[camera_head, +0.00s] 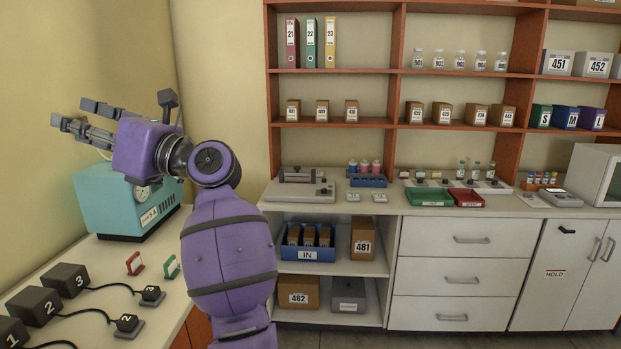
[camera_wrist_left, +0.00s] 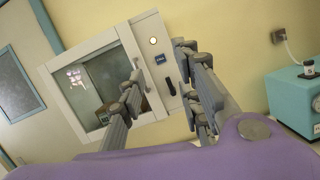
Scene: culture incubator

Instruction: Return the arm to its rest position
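My left arm, in purple and grey, reaches up from the bottom of the head view and bends to the left. My left gripper (camera_head: 73,113) is raised above and to the left of the teal box (camera_head: 108,205), pointing left. Its two grey fingers are apart with nothing seen between them. In the left wrist view the gripper (camera_wrist_left: 160,62) is also open and empty. A white-framed cabinet with a glass door (camera_wrist_left: 58,82) and a dark handle shows behind the fingers; contact with it is not seen. My right gripper is not in view.
The left bench holds several numbered black blocks (camera_head: 64,279) with cables, plus a red frame (camera_head: 134,263) and a green frame (camera_head: 172,266). The teal box stands under my wrist. A shelf unit (camera_head: 391,95) and counter (camera_head: 410,208) with trays stand to the right, clear of the arm.

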